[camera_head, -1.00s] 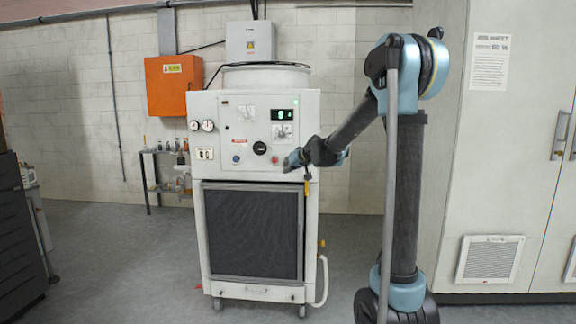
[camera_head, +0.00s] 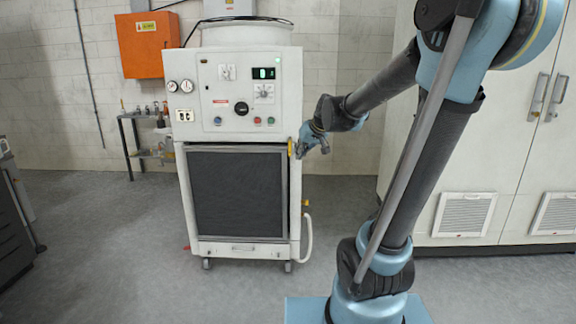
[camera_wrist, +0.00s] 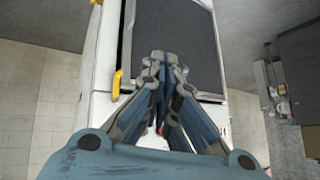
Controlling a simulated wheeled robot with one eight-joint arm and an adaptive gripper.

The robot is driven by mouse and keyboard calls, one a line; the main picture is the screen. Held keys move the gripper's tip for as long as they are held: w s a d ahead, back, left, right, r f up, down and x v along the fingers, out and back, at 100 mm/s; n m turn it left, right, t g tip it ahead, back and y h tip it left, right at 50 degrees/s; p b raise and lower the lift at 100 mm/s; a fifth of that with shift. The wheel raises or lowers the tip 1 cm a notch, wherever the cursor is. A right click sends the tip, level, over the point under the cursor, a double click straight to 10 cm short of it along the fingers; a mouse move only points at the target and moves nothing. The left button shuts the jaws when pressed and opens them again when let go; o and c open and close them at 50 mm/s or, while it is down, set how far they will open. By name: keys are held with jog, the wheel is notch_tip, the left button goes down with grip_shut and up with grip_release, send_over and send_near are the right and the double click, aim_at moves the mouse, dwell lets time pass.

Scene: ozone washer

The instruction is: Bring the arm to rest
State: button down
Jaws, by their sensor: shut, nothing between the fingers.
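My arm stands at the right in the head view and reaches left toward the washer. My gripper (camera_head: 312,139) is just right of the washer's front edge, level with the bottom of its control panel. In the wrist view my gripper (camera_wrist: 162,56) is shut with its fingertips together and nothing between them. The ozone washer (camera_head: 237,135) is a white wheeled cabinet with a dark front panel (camera_head: 236,193). It also fills the middle of the wrist view behind the fingers. I cannot tell whether the fingers touch the cabinet.
A yellow handle (camera_wrist: 117,84) on the washer is close left of the fingers in the wrist view. A white hose (camera_head: 307,238) hangs at the washer's lower right. Tall pale cabinets (camera_head: 480,160) stand behind my arm. The floor before the washer is clear.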

jog(key=s+d+f+m+g+h, duration=0.1)
jog(key=s+d+f, duration=0.4)
jog(key=s, duration=0.5)
jog(key=s+d+f+m+g+h, duration=0.1)
jog(key=s+d+f, duration=0.3)
jog(key=s, duration=0.6)
jog(key=s+d+f+m+g+h, duration=0.1)
jog(key=s+d+f, duration=0.4)
jog(key=s, duration=0.5)
notch_tip(320, 180, down, 2)
jog(key=shift+s+d+f+g+h, duration=0.1)
jog(key=shift+s+d+g+h, duration=0.25)
jog(key=shift+g+h, duration=0.5)
jog(key=shift+w+f, duration=0.15)
jog(key=shift+w, duration=0.3)
